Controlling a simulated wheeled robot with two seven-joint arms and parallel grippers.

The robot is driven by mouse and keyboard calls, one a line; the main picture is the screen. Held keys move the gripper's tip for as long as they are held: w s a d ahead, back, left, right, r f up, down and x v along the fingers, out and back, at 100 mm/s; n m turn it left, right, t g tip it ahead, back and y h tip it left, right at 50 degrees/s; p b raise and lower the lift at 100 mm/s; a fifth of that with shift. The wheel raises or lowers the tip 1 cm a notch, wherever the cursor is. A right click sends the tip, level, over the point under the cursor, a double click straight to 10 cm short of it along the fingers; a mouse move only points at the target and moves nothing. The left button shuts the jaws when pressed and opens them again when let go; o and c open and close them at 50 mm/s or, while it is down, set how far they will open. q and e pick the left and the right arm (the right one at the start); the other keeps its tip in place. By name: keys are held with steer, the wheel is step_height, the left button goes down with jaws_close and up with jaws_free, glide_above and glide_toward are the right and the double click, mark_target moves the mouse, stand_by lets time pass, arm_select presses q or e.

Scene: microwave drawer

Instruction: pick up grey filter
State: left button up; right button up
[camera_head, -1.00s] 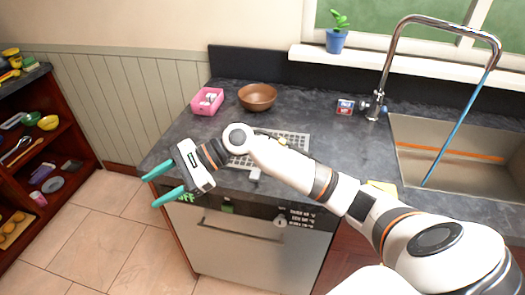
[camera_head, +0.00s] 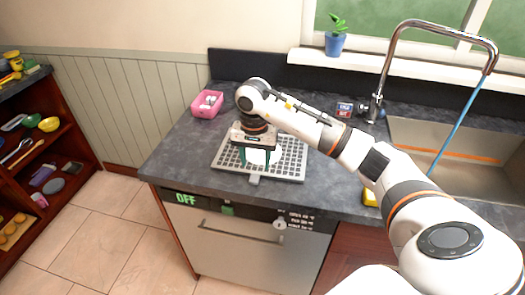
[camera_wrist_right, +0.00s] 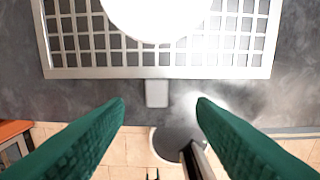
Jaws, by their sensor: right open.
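The grey filter (camera_head: 292,165) is a flat grid lying on the dark countertop, with a short tab at its front edge. In the right wrist view the filter (camera_wrist_right: 90,72) fills the top, and its tab (camera_wrist_right: 157,93) appears between the fingertips. My right gripper (camera_head: 256,161) is above the filter, pointing down, its green fingers open and empty. The fingers also show in the right wrist view (camera_wrist_right: 161,103). A white rounded shape covers part of the grid; I cannot tell what it is. My left gripper is not in view.
A pink container (camera_head: 207,104) stands at the back left of the counter. A faucet (camera_head: 385,75) and sink (camera_head: 470,155) are to the right. An oven front (camera_head: 250,245) reading OFF is below the counter. Shelves (camera_head: 50,165) stand at far left.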

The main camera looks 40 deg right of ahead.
mark_target(255, 178)
steer(key=f, duration=0.1)
steer(key=f+p, duration=0.1)
steer(key=f, duration=0.1)
steer(key=f+p, duration=0.1)
steer(key=shift+a+f, duration=0.25)
steer(key=shift+f, duration=0.15)
steer(key=shift+d+f, duration=0.1)
steer(key=shift+f, duration=0.4)
steer(key=shift+w, duration=0.1)
jaws_close()
steer(key=shift+r, duration=0.2)
